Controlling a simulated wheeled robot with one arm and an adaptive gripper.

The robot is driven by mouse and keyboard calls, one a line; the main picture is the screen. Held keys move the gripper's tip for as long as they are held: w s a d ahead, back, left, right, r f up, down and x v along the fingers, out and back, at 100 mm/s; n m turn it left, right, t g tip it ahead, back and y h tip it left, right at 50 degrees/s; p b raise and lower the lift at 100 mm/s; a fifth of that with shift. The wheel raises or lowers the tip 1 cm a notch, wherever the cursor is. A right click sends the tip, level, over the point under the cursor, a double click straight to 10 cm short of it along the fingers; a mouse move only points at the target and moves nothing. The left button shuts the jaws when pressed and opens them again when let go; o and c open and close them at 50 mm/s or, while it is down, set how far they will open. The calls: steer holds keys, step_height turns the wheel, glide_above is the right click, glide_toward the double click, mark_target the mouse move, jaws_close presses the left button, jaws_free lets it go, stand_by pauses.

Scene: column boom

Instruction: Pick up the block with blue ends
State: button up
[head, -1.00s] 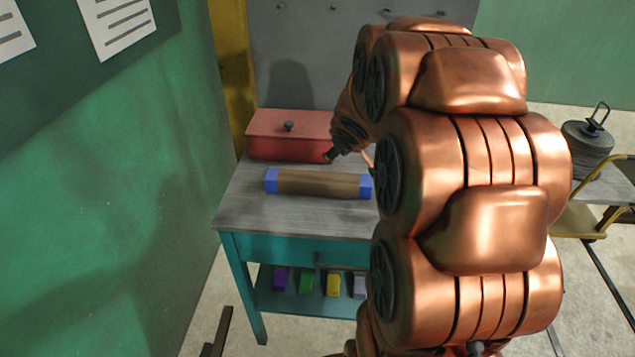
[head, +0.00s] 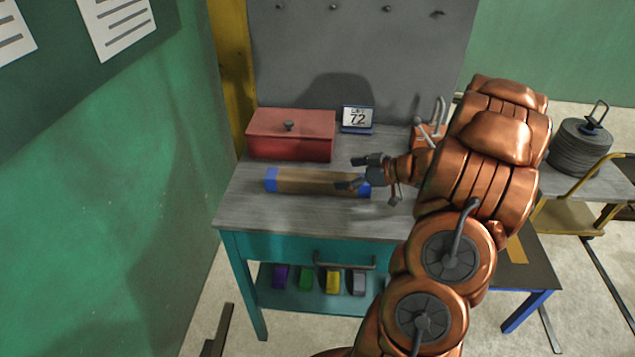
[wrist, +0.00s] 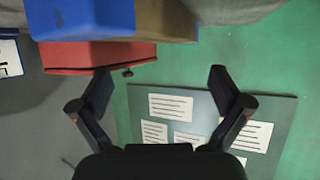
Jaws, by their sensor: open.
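The block with blue ends (head: 315,182) lies lengthwise on the grey top of the teal workbench (head: 240,210). It has a brown middle and a blue cap at each end. My gripper (head: 352,172) is open at the block's right end, and its fingers partly cover that end in the head view. Whether they touch it I cannot tell. In the wrist view my gripper (wrist: 160,90) is open with nothing between its fingers. The blue end of the block (wrist: 85,18) shows large at the top of that view, beyond the fingertips.
A red box with a knob (head: 290,135) stands behind the block. A small sign reading 72 (head: 357,118) and an orange clamp-like tool (head: 428,135) stand along the back. A grey panel (head: 350,50) rises behind the bench. The front left of the top is clear.

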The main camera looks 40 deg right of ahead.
mark_target(321, 176)
steer(key=shift+p+x, duration=0.9)
steer(key=shift+x, duration=2.85)
steer(key=shift+s, duration=0.1)
steer(key=c, duration=1.7)
steer(key=shift+o, duration=0.2)
